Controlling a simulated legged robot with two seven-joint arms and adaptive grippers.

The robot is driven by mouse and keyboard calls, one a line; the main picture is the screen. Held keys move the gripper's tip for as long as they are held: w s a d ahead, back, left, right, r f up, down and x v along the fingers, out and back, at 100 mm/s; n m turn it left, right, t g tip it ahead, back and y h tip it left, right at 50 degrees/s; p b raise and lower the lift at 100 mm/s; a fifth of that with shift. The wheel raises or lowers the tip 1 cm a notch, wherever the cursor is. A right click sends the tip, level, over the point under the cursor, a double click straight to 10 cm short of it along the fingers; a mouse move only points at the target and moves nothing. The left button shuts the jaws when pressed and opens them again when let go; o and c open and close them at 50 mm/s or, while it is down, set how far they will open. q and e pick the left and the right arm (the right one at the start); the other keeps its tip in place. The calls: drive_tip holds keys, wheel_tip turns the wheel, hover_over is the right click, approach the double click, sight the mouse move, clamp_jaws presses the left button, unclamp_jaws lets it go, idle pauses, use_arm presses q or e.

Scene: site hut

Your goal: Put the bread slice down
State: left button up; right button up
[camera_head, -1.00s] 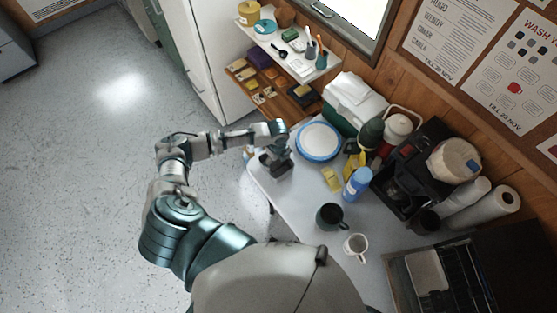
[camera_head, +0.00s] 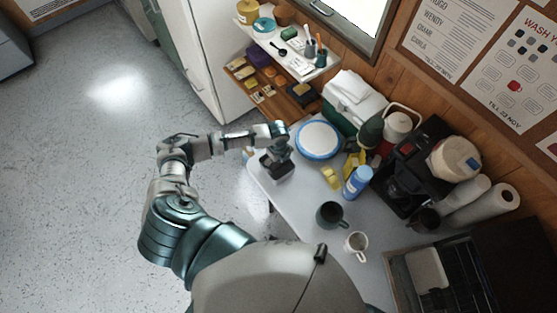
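My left gripper (camera_head: 277,167) is dark and points down over the left end of the pale table (camera_head: 300,200). It is seen from above, small and partly covered by its own wrist, so I cannot tell if its fingers are open or shut. I cannot make out a bread slice; anything under or between the fingers is hidden. A white plate with a blue rim (camera_head: 318,139) lies just right of the gripper, apart from it. My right gripper is not in view.
A yellow block (camera_head: 330,177), a blue bottle (camera_head: 357,182), a dark mug (camera_head: 330,215) and a white mug (camera_head: 356,243) stand right of the gripper. A coffee machine (camera_head: 412,175) and a green-and-white box (camera_head: 352,102) stand along the wall. The table's front-left part is clear.

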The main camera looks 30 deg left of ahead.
use_arm(q)
drive_tip(key=shift+a+r, duration=0.2)
drive_tip(key=shift+a, duration=0.05)
wheel_tip(320, 180, up, 5)
drive_tip(key=shift+w+a+r, duration=0.1)
drive_tip(key=shift+w, duration=0.05)
wheel_tip(320, 180, up, 8)
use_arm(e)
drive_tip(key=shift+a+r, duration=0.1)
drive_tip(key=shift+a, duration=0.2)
use_arm(q)
drive_tip(key=shift+f, duration=0.2)
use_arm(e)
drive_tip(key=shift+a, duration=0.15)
